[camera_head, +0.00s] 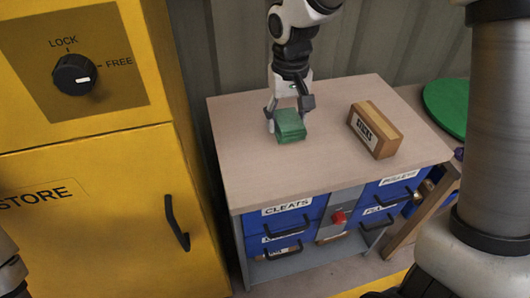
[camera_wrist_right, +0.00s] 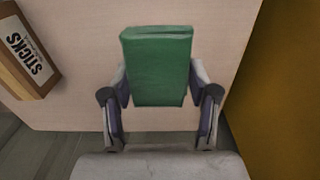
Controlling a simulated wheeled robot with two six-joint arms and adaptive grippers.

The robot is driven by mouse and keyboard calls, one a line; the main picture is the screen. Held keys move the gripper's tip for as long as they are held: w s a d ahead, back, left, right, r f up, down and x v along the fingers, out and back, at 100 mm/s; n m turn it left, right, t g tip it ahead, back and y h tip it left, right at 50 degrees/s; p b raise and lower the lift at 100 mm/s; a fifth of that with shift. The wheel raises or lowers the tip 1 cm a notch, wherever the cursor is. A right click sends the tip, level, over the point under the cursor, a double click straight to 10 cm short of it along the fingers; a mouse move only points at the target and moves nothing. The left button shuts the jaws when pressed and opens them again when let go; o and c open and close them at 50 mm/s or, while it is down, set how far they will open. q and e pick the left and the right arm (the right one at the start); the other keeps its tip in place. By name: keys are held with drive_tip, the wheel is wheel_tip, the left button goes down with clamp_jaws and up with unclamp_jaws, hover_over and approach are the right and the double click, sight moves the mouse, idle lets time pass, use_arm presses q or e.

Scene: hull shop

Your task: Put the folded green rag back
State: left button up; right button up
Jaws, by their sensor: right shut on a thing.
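The folded green rag (camera_head: 290,125) is a small green block over the left part of the cabinet's wooden top (camera_head: 250,165). My right gripper (camera_head: 289,112) points down from above and is shut on the rag, one finger on each side. In the right wrist view the rag (camera_wrist_right: 160,65) sits between the two fingers of the right gripper (camera_wrist_right: 160,98). I cannot tell whether the rag touches the top or hangs just above it. My left gripper is not in view.
A wooden box labelled STICKS (camera_head: 374,131) stands on the top, right of the rag. Blue drawers with labels such as CLEATS (camera_head: 290,220) are below. A yellow store locker (camera_head: 100,200) with a LOCK/FREE knob (camera_head: 74,75) stands at the left. The top's front is clear.

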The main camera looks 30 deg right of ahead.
drive_tip(key=shift+w+f, duration=0.25)
drive_tip(key=shift+f, duration=0.2)
hover_over(285, 159)
drive_tip(key=f, duration=0.2)
drive_tip(key=f+b, duration=0.1)
drive_tip(key=f, duration=0.1)
drive_tip(key=shift+s+d+f, duration=0.1)
drive_tip(key=shift+s+f, duration=0.1)
drive_tip(key=f, duration=0.4)
drive_tip(key=shift+w+b, duration=0.25)
drive_tip(key=shift+b, duration=0.1)
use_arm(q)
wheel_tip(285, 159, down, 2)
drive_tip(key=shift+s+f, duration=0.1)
use_arm(e)
drive_tip(key=shift+f, duration=0.15)
drive_tip(key=shift+f, duration=0.1)
drive_tip(key=o, duration=1.1)
use_arm(q)
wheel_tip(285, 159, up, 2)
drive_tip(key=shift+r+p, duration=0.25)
drive_tip(key=shift+p, duration=0.95)
use_arm(e)
wheel_tip(285, 159, up, 12)
drive_tip(key=shift+r, duration=0.15)
